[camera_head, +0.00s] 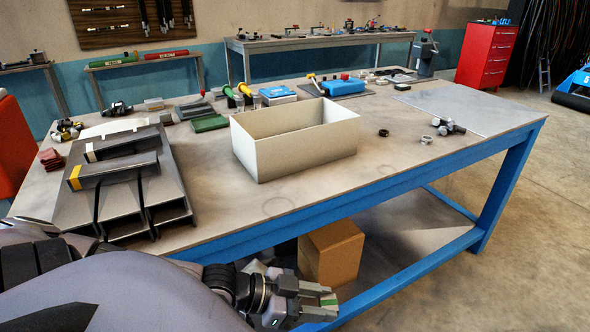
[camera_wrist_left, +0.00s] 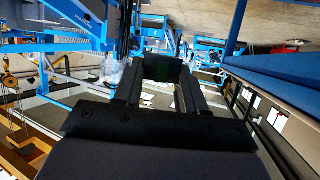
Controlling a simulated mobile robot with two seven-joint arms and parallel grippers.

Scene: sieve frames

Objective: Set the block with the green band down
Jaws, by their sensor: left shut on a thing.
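My left gripper (camera_head: 312,297) is in front of the table's near edge, below its top, with its fingers pointing right. It is shut on the block with the green band (camera_head: 329,301), which is mostly hidden between the fingers. In the left wrist view the dark block (camera_wrist_left: 160,70) spans the gap between the two fingers. A grey frame with slots (camera_head: 172,204) lies at the left of the table. On it rest a dark bar with a yellow band (camera_head: 118,169) and a similar bar with a pale band (camera_head: 125,144). My right gripper is out of view.
An open white box (camera_head: 310,155) stands mid-table. Tools and small parts line the back, including a green case (camera_head: 209,123). Small rings and a metal fitting (camera_head: 447,126) lie at right. The table front is clear. A brown carton (camera_head: 332,253) stands below the top.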

